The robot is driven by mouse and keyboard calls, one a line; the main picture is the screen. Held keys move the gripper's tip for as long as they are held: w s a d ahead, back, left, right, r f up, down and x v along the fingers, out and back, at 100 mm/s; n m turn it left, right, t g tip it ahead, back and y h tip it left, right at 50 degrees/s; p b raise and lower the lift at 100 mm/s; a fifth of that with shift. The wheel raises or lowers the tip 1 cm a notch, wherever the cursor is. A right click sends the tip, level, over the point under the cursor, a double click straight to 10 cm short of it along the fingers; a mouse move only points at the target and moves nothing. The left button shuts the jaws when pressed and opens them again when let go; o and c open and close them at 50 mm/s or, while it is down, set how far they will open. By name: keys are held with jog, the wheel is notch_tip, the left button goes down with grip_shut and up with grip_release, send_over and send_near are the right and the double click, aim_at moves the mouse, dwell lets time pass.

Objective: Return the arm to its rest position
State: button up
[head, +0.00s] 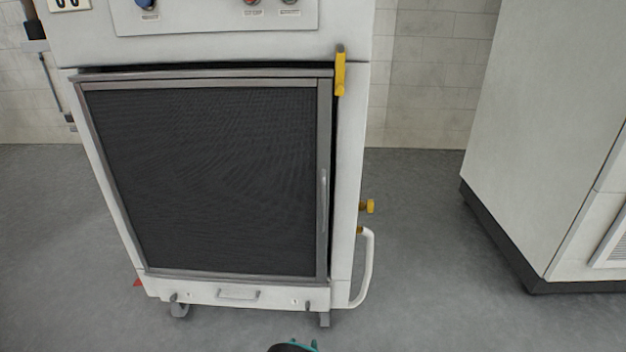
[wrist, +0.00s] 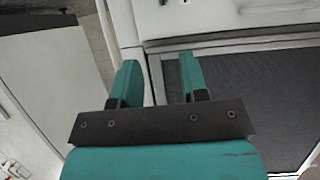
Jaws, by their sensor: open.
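My gripper (wrist: 158,80) shows in the wrist view with its two teal fingers apart and nothing between them. In the head view only a small teal and black part of my arm shows at the bottom edge; the fingers cannot be made out there. The ozone washer (head: 347,180) is a white cabinet in front of me. Its dark-windowed door (head: 205,180) looks slightly ajar, with a dark gap along the top and right edges. A yellow latch (head: 340,74) sits at the door's upper right corner. In the wrist view the door window (wrist: 265,100) lies right of the fingers.
A large white cabinet (head: 540,130) with a dark base stands at the right. Grey floor (head: 415,260) is free between it and the washer. A tiled wall (head: 425,80) is behind.

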jog(key=w+d+r+g, duration=0.1)
jog(key=d+r+g, duration=0.3)
jog(key=r, duration=0.8)
jog(key=w+d+r+g, duration=0.2)
jog(key=d+r+g, duration=0.25)
jog(key=r, duration=0.85)
jog(key=s+d+r+n+g+y+p, duration=0.1)
jog(key=s+d+r+n+g+y, duration=0.25)
jog(key=s+r, duration=0.75)
jog(key=s+d+r+n+g+y+p, duration=0.15)
jog(key=s+d+r+n, duration=0.35)
jog(key=s+r, duration=0.55)
notch_tip(320, 180, up, 36)
jog(key=s+m+p, duration=0.1)
jog(key=s+p, duration=0.1)
jog(key=p, duration=3.5)
jog(key=shift+d+r, duration=0.2)
jog(key=shift+d, duration=0.2)
